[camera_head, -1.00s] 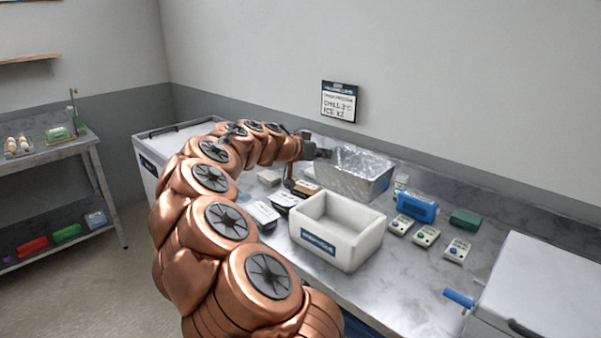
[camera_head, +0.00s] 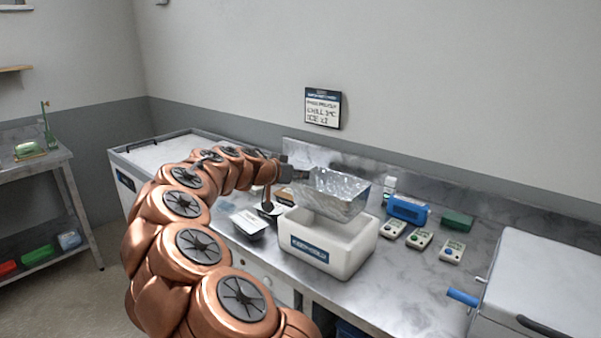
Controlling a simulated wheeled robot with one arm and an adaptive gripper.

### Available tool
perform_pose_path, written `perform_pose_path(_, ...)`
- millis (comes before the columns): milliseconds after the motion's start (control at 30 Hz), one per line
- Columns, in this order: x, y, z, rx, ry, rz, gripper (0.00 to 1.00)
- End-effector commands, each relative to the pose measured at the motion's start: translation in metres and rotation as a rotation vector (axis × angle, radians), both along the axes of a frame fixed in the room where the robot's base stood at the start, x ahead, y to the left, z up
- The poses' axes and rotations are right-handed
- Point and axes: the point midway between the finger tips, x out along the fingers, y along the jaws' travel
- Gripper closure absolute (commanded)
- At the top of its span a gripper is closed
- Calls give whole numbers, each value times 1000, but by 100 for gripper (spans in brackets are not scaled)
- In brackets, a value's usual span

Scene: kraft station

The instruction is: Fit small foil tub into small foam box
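The small foil tub (camera_head: 338,196) is a silver, crinkled open tub. It hangs tilted over the small foam box (camera_head: 347,257), with its lower part over or just inside the back of the box opening. The foam box is white, with a dark blue label on its front, and stands on the steel counter. My gripper (camera_head: 295,174) is at the left rim of the tub and appears shut on it; the fingertips are small and partly hidden. The tub hides the box's far rim and part of its inside.
Black-and-white packs (camera_head: 247,223) lie left of the box. A blue case (camera_head: 407,209), several small meters (camera_head: 421,238), a green box (camera_head: 457,221) and a small white bottle (camera_head: 389,188) stand to its right. A white chest (camera_head: 535,290) is at far right. Bare counter (camera_head: 400,275) lies between.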

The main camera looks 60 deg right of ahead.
Motion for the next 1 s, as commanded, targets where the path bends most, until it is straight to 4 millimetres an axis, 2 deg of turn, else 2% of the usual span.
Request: perform_pose_path(1000, 0, 0, -47, -1, -1, 1, 100)
